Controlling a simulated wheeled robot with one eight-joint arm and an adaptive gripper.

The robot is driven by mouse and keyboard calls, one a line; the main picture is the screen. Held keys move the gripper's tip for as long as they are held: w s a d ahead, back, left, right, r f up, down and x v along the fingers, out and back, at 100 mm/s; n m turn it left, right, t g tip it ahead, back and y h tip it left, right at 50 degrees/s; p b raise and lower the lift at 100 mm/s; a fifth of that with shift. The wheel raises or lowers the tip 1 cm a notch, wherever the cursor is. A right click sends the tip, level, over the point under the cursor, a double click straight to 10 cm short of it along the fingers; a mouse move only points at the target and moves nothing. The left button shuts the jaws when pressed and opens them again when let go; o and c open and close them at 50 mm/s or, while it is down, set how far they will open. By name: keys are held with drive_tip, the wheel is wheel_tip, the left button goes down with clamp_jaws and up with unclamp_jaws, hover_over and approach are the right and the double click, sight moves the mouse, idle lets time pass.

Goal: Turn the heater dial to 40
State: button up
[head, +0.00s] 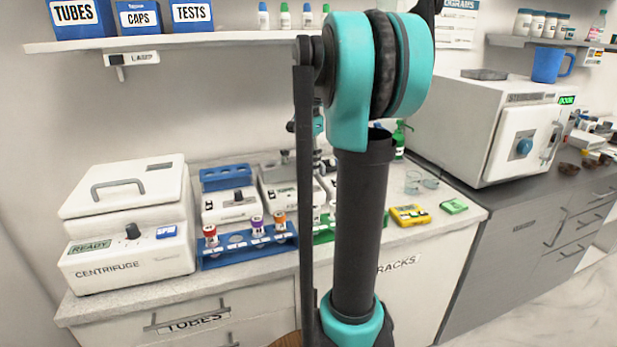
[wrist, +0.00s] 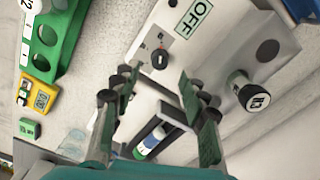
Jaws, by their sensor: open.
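In the wrist view a white unit with an OFF display (wrist: 196,15) carries a small black dial (wrist: 160,60) with small marks beside it, one of them red. The figures are too small to read. My gripper (wrist: 158,84) is open, its two dark fingers spread on either side below the dial in the picture. I see no contact with the dial. A black-capped round part (wrist: 247,94) stands out at the right of the unit. In the head view my arm hides my gripper and part of the white units on the counter, so I cannot tell the dial there.
A blue rack (head: 246,250) with capped tubes and a centrifuge (head: 125,230) stand left on the counter. A green rack (wrist: 48,35), a yellow timer (wrist: 38,92) and a green box (wrist: 29,128) lie nearby. A blue-and-green banded item (wrist: 150,142) shows between my fingers.

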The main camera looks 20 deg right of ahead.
sight(309, 179)
drive_tip(key=shift+f, duration=2.45)
clamp_jaws()
